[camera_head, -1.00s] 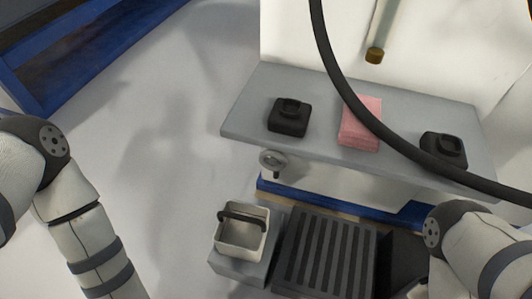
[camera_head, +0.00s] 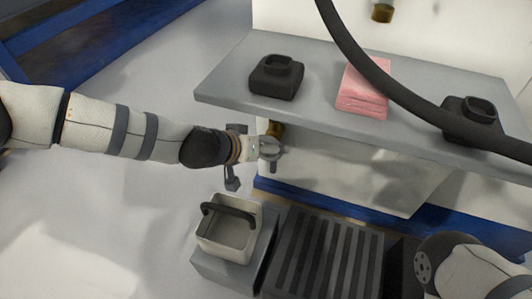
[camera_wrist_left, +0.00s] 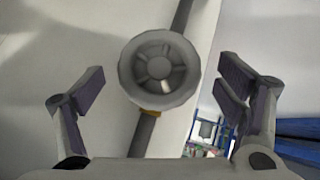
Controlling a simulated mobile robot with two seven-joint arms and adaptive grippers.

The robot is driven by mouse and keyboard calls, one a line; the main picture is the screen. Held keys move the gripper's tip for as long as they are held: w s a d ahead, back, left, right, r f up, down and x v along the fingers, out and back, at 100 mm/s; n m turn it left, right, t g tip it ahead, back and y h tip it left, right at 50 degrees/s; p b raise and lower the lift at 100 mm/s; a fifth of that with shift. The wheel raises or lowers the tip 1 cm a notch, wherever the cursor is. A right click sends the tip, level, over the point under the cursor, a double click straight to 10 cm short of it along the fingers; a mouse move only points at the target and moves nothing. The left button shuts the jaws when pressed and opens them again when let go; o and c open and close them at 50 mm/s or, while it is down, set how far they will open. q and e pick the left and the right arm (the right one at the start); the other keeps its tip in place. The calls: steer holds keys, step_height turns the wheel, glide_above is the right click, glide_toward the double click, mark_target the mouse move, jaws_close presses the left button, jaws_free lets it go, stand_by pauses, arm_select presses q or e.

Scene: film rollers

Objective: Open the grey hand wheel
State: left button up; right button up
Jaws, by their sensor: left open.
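The grey hand wheel (camera_head: 270,148) is a small round wheel below the front edge of the grey shelf in the head view. In the left wrist view the hand wheel (camera_wrist_left: 159,68) faces the camera near the top middle, with a dark pipe above and below it and a brass-coloured piece just under it. My left gripper (camera_head: 237,156) is open, with its fingers spread to either side of the wheel in the wrist view. I see no contact with the wheel. The gripper's body partly covers the wheel's surroundings in the head view. My right gripper is out of view.
The grey shelf (camera_head: 318,93) above holds two black devices (camera_head: 276,77) (camera_head: 470,119) and a pink stack (camera_head: 363,90). A beige bucket (camera_head: 229,229) with a dark handle stands below, beside a dark slatted grate (camera_head: 327,257). A thick black cable crosses the right side.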

arm_select(q)
steer(key=shift+b+x, duration=0.3)
steer(key=shift+x, duration=0.8)
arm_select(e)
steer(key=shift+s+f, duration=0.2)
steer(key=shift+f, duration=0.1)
arm_select(q)
steer(key=c, duration=1.1)
steer(key=shift+c, duration=0.2)
